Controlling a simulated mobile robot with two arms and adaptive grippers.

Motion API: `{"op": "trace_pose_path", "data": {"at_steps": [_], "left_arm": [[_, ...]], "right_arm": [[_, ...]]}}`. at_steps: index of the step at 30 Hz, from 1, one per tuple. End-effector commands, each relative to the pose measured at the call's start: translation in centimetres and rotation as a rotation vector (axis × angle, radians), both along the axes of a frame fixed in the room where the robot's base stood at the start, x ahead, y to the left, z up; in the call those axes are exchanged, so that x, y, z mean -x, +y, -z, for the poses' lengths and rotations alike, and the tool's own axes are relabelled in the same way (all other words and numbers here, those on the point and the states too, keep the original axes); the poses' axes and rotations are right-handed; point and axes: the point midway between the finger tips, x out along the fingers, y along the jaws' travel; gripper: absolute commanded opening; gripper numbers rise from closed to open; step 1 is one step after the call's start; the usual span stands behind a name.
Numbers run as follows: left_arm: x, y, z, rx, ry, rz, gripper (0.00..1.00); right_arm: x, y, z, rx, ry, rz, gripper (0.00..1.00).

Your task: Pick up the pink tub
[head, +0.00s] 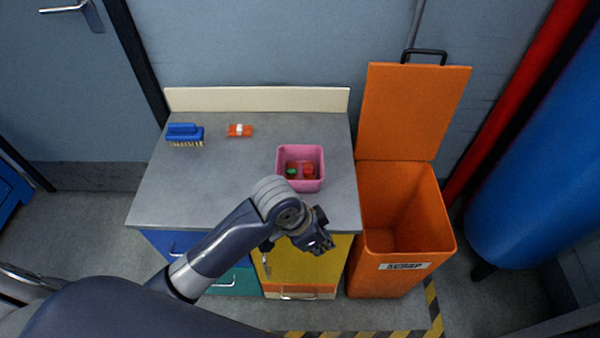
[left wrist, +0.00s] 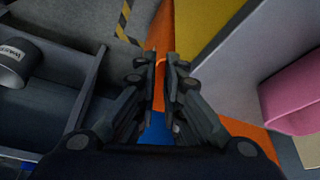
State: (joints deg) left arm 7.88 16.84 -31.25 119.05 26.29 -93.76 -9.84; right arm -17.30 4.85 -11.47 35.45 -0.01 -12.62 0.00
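The pink tub (head: 311,187) stands upright on the right part of the grey counter, with small red and green items in it. Part of its pink side shows at the right edge of the left wrist view (left wrist: 294,98). My left gripper (head: 318,243) is in front of the counter's front edge, nearer to me than the tub and apart from it. In the left wrist view its two fingers (left wrist: 168,75) stand close together with a narrow empty gap between them. My right gripper is not in view.
The counter (head: 215,190) also holds a blue brush (head: 184,131) and a small orange item with a white band (head: 240,130). An orange bin (head: 405,265) with its lid raised stands right of the counter. A blue cylinder (head: 545,150) is at far right.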

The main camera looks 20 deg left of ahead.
Motion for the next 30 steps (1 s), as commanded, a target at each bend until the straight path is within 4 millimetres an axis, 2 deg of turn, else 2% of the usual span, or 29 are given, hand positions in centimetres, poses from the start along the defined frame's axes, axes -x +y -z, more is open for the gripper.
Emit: {"op": "trace_pose_path", "data": {"at_steps": [1, 4, 8, 15, 18, 22, 25, 30], "left_arm": [[-1.4, -0.2, -0.6, -0.027, -0.010, 0.060, 0.08], [-3.4, -0.4, -1.4, -0.080, -0.008, 0.169, 0.08], [-6.1, 0.6, -2.6, -0.163, 0.003, 0.276, 0.08], [-11.5, 5.1, -6.1, -0.320, 0.047, 0.372, 0.08], [-13.2, 6.9, -7.8, -0.363, 0.063, 0.379, 0.08], [-14.4, 8.5, -9.3, -0.394, 0.079, 0.380, 0.08], [-14.8, 9.0, -9.5, -0.402, 0.087, 0.379, 0.08], [-14.9, 9.2, -7.1, -0.403, 0.090, 0.380, 0.08]], "right_arm": [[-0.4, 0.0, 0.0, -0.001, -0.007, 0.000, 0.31], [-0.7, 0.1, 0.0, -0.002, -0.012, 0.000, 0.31], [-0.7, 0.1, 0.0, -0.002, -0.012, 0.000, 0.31], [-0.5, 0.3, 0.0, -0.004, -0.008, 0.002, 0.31], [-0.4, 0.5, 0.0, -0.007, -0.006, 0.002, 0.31], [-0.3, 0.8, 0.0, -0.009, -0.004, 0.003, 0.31], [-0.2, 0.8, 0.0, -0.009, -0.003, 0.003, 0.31], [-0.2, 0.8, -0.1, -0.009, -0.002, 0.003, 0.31]]}}
